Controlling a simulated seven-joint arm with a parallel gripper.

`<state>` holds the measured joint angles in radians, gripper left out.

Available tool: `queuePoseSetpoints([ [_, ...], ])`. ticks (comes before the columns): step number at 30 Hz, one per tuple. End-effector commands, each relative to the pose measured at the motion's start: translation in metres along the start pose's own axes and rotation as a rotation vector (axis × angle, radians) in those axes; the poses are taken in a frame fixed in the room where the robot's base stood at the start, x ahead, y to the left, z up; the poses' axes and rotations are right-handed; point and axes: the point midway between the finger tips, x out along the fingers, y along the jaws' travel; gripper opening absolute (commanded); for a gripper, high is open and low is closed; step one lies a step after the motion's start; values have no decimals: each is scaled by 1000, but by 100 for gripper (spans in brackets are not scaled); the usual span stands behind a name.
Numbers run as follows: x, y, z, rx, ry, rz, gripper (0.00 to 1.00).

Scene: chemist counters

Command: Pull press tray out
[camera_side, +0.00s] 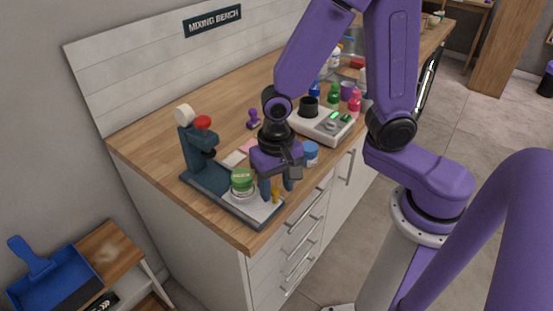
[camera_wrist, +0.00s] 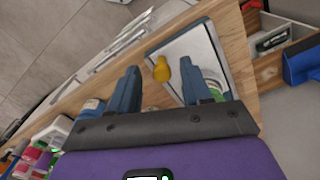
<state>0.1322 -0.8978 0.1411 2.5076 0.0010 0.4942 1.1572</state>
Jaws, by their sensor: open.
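The press (camera_side: 203,160) is a dark blue-grey stand with a red knob, at the left end of the wooden bench. Its light press tray (camera_side: 262,209) lies in the dark base frame, with a green-lidded jar (camera_side: 242,182) on it. A small yellow handle (camera_side: 275,196) stands at the tray's front end. My gripper (camera_side: 277,190) is open and points down at this end. In the wrist view the yellow handle (camera_wrist: 161,70) appears between the two fingertips, apart from both. The tray (camera_wrist: 195,45) shows beyond it, and one finger partly hides the jar.
A blue-lidded jar (camera_side: 311,152) stands just right of my gripper. A white scale (camera_side: 322,124) and several coloured bottles stand farther along the bench. The floor in front of the drawers is clear. A side table with a blue dustpan (camera_side: 50,275) is at lower left.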

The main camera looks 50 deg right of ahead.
Motion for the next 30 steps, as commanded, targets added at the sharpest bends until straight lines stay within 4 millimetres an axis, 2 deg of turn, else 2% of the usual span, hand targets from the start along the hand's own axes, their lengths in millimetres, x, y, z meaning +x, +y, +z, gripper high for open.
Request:
queuePoseSetpoints([
  [8,-32,-2,-1,-1,4,-8,48],
  [24,-129,-1,0,-1,2,-5,48],
  [30,-158,-1,0,-2,1,-2,48],
])
